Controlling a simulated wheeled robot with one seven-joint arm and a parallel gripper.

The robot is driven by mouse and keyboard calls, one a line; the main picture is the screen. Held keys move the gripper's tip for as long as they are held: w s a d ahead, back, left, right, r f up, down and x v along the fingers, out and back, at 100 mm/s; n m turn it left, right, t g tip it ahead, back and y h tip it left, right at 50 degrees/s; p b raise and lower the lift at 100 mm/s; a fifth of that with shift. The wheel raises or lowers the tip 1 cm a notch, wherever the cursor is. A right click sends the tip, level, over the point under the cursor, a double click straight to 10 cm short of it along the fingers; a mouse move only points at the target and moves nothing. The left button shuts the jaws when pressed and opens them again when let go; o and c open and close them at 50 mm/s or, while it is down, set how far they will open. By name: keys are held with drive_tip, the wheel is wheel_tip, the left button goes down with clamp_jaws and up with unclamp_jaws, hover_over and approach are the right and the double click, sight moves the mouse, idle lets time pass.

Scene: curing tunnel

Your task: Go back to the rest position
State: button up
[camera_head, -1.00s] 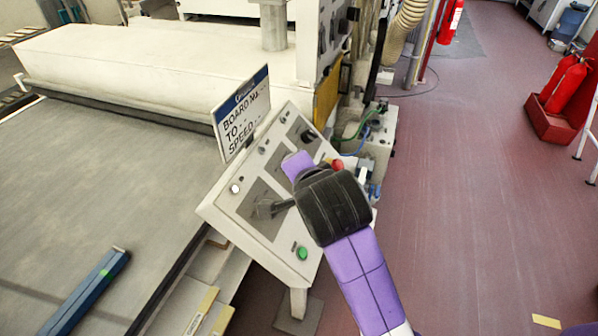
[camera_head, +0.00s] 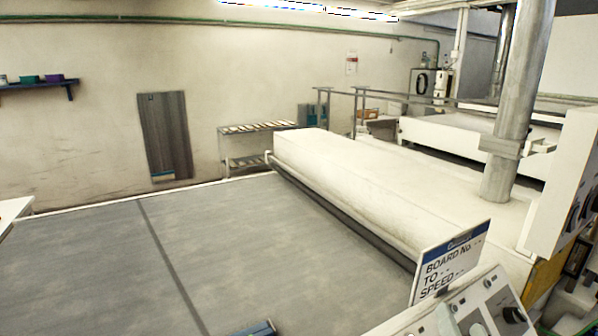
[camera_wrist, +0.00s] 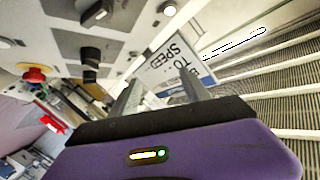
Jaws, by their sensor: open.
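My gripper (camera_wrist: 160,82) shows in the wrist view with its two grey fingers apart and nothing between them. Its purple body fills the bottom of that view. The grey control panel (camera_wrist: 125,40) lies in front of it, with black knobs (camera_wrist: 90,57) and a red button (camera_wrist: 35,75) at the left. The fingers appear close to the sign (camera_wrist: 180,68), but I cannot tell the gap. In the head view, only the upper part of the control panel (camera_head: 485,312) shows at the bottom right, and the gripper cannot be clearly made out there.
The sign (camera_head: 447,262) reading "BOARD No., TO, SPEED" stands upright at the panel's back edge. The wide grey conveyor bed (camera_head: 100,265) leads under the long white tunnel cover (camera_head: 370,185). A vertical metal pipe (camera_head: 517,110) rises from the machine. A blue bar (camera_head: 258,328) lies on the bed.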

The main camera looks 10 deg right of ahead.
drive_tip(key=s+a+f+n+y+b, duration=0.1)
drive_tip(key=s+a+f+n+y, duration=0.1)
drive_tip(key=s+f, duration=0.4)
drive_tip(key=s+a+f+n+y+b, duration=0.2)
drive_tip(key=s+a+f+n, duration=0.2)
drive_tip(key=s, duration=1)
drive_tip(key=s+a+f+n+g+y+b, duration=0.1)
drive_tip(key=s+a+f+n+b, duration=0.1)
drive_tip(key=s+a+f, duration=0.3)
drive_tip(key=s+f+n, duration=0.1)
drive_tip(key=s+f, duration=0.2)
drive_tip(key=s, duration=0.1)
drive_tip(key=shift+s+a+n+y, duration=0.25)
drive_tip(key=shift+s+n+y, duration=0.15)
drive_tip(key=shift+r, duration=0.1)
drive_tip(key=shift+c, duration=0.4)
